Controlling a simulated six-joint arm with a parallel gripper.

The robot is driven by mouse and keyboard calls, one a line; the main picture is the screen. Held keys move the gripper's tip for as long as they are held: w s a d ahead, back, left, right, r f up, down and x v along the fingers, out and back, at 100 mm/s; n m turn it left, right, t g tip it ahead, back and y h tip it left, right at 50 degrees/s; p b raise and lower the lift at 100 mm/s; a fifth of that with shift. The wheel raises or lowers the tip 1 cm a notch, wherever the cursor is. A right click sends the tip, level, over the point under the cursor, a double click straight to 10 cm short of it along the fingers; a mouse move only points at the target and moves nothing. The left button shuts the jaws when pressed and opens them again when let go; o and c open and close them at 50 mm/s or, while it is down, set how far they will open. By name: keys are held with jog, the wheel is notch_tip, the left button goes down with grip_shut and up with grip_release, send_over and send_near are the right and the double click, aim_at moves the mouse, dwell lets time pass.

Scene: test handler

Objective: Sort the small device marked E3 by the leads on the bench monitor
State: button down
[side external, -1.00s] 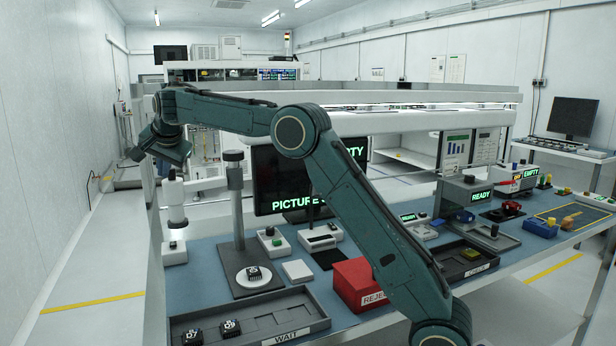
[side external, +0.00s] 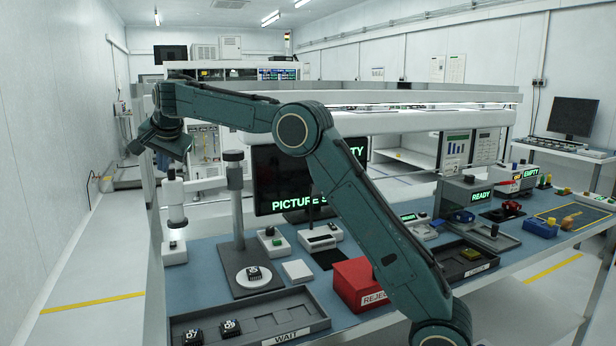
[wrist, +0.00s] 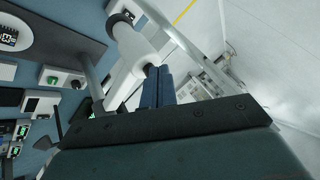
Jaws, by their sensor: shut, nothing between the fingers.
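A small black device (side external: 253,271) sits on a round white disc on the dark stand plate (side external: 240,290); its mark is hard to read from the side. In the wrist view the device (wrist: 9,37) is at the top left edge, and its mark looks like E3. The bench monitor (side external: 268,170) shows green words, "PICTURE" and the end of another word; my arm hides its middle and no leads can be made out. My gripper (wrist: 158,70) has its blue fingers together and empty, high at the left, well away from the device.
A WAIT tray (side external: 312,306) at the front holds two black devices (side external: 192,335). A red REJECT bin (side external: 352,280) stands right of it. A white upright instrument (side external: 174,215) is below my wrist, beside the stand column (side external: 237,205). Another tray (side external: 448,262) is at right.

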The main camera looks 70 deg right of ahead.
jog(key=v, duration=1.1)
jog(key=shift+s+a+r, duration=0.15)
jog(key=shift+s+r, duration=0.05)
jog(key=shift+r, duration=0.1)
